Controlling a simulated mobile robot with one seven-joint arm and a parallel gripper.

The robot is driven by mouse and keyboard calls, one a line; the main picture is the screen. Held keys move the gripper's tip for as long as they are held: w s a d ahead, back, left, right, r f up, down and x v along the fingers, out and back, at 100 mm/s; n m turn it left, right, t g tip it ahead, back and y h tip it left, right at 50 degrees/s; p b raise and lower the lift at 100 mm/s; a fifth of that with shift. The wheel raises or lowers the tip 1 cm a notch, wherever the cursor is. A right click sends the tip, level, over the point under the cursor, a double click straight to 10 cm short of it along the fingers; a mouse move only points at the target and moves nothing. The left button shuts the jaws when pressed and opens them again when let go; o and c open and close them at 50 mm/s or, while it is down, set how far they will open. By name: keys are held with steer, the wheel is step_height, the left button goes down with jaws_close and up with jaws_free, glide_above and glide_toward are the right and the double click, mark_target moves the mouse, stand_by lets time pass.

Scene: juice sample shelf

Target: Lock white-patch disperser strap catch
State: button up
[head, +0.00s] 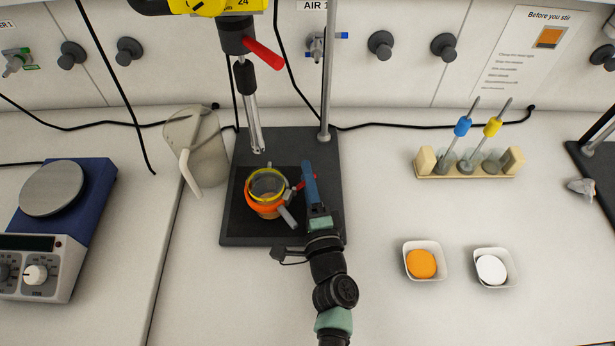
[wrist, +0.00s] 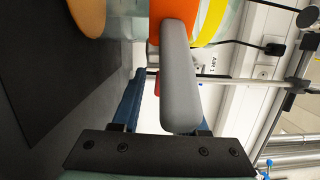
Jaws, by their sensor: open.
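A clear vessel (head: 267,186) with a yellow rim band stands on the black base plate (head: 238,233). An orange strap (head: 262,212) goes around it; the strap (wrist: 142,18) also shows in the wrist view. A grey catch lever (head: 288,217) sticks out from the strap at the front right. In the wrist view the grey lever (wrist: 180,80) stands out large before my fingers. My gripper (head: 309,182) is open, with blue fingers just right of the vessel. The lever hides part of one finger. The yellow disperser (head: 205,5) hangs above with its shaft (head: 253,125). I see no white patch.
A stand rod (head: 328,75) rises behind my gripper. A clear jug (head: 197,150) stands left of the plate, and a blue hotplate (head: 85,200) farther left. Two white dishes (head: 408,275) and a wooden rack (head: 465,175) are on the right. The bench between is free.

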jaws_close()
steer(key=shift+y, duration=0.3)
steer(key=shift+w+a+f+n+g+y+b, duration=0.15)
steer(key=shift+n+g+y+b, duration=0.2)
steer(key=shift+n+y, duration=0.3)
steer(key=shift+w+n+g+y+b, duration=0.15)
steer(key=shift+n+y+b, duration=0.3)
steer(key=shift+y, duration=0.4)
steer(key=n+y+b, duration=0.1)
steer(key=g+y+b, duration=0.1)
steer(key=n+g+y+b, duration=0.1)
steer(key=shift+w+a+f+n+y, duration=0.2)
steer(key=shift+a+f+n+y, duration=0.05)
steer(key=shift+a+n+y, duration=0.05)
steer(key=n+g+y+b, duration=0.1)
steer(key=b, duration=0.1)
steer(key=a+n+g+y+b, duration=0.1)
steer(key=n+g+y+b, duration=0.1)
steer(key=b, duration=0.1)
steer(key=shift+w, duration=0.1)
steer(key=g+b, duration=0.1)
steer(key=n+g+y+b, duration=0.1)
steer(key=n+y+b, duration=0.1)
steer(key=shift+a+r+g, duration=0.25)
steer(key=shift+a+g, duration=0.1)
steer(key=shift+g, duration=0.05)
steer(key=shift+a+r, duration=0.1)
